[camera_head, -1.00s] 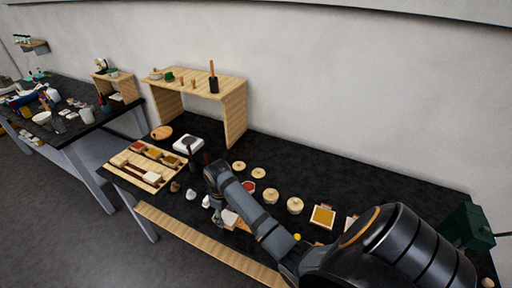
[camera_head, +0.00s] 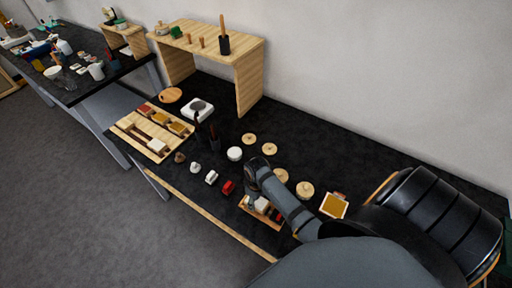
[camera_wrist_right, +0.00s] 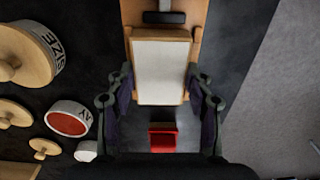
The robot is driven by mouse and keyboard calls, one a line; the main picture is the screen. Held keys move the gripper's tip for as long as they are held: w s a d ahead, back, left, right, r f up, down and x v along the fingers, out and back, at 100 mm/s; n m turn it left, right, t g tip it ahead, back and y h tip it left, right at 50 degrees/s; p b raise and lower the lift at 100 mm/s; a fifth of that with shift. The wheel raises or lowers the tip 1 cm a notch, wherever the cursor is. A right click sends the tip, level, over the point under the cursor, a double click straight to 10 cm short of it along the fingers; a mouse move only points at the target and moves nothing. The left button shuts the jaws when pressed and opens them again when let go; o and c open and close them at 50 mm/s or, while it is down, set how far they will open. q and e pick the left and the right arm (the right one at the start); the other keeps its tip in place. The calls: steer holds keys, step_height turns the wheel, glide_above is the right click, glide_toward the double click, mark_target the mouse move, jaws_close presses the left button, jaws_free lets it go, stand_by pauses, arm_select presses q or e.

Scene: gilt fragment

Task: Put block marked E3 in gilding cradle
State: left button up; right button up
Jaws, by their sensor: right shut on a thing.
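A white-faced block (camera_wrist_right: 162,70) with wood-coloured edges sits between the two fingers of my right gripper (camera_wrist_right: 161,98) in the wrist view. My right gripper is shut on it. The block lies over a long wooden holder (camera_wrist_right: 194,16), which looks like the gilding cradle; I cannot tell whether it is fully seated. In the head view my right gripper (camera_head: 252,192) is low at the table's front, and the white block (camera_head: 262,204) shows just beside it at the wooden holder (camera_head: 266,218). No E3 mark is readable. My left gripper is not in view.
A red piece (camera_head: 228,187) stands left of the holder, with small white pieces (camera_head: 212,177) beyond it. Round wooden-lidded pots (camera_head: 305,190) and a framed gold square (camera_head: 333,205) lie to the right. A wooden stand (camera_head: 250,75) is behind.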

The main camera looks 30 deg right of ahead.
steer(key=shift+a+r, duration=0.1)
steer(key=shift+a, duration=0.05)
steer(key=o, duration=1.1)
steer(key=shift+s, duration=0.3)
steer(key=o, duration=0.4)
steer(key=shift+w, duration=0.15)
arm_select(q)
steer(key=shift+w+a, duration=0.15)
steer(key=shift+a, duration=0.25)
arm_select(e)
steer(key=shift+o, duration=0.2)
steer(key=shift+f, duration=0.2)
steer(key=shift+r, duration=0.35)
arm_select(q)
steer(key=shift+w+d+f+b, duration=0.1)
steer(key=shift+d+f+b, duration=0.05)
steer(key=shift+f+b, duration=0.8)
arm_select(e)
step_height(320, 180, up, 12)
steer(key=shift+f, duration=0.15)
